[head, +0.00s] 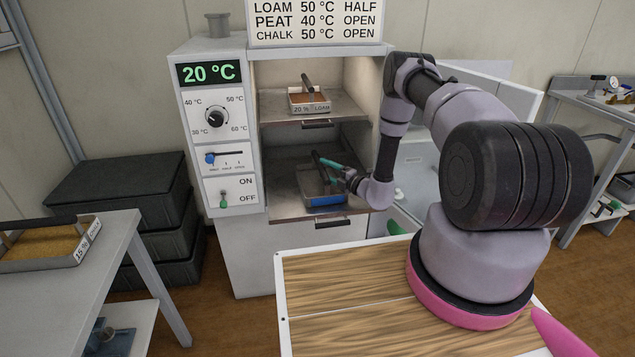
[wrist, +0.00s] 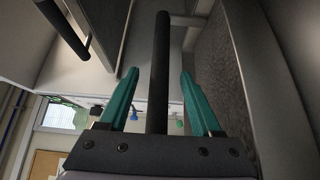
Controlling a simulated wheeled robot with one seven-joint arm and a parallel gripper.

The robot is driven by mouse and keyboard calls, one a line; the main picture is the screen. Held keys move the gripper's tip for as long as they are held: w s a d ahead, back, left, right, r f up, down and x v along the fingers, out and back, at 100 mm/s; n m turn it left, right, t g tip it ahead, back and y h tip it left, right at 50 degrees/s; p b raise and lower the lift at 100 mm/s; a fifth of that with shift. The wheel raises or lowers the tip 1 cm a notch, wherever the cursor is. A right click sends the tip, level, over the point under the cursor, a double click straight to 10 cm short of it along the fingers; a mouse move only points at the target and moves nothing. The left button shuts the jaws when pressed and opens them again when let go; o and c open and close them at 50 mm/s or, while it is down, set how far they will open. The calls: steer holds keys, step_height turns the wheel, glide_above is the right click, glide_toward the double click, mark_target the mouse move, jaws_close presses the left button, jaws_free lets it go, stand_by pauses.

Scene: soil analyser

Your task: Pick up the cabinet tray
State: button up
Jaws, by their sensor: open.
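In the head view, a tray (head: 325,201) with a blue front edge sits on the lower shelf of the open cabinet. My gripper (head: 331,163) is inside the cabinet, over this tray, at its dark bar handle (head: 317,160). In the wrist view, my teal fingers (wrist: 158,80) are open, one on each side of the dark handle (wrist: 161,50), with gaps showing on both sides. A second tray (head: 310,107), labelled 20 % LOAM and with an upright dark handle, sits on the upper shelf. My gripper partly hides the lower tray's contents.
The cabinet's control panel (head: 216,135) reads 20 °C and has a dial, a slider and an ON/OFF switch. The upper shelf (head: 346,110) lies above my gripper. A side table (head: 119,232) at left holds another tray (head: 40,262). Black crates (head: 150,245) stand behind it.

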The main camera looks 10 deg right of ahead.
steer(key=shift+x, duration=0.8)
jaws_close()
steer(key=shift+d, duration=0.1)
stand_by(0.7)
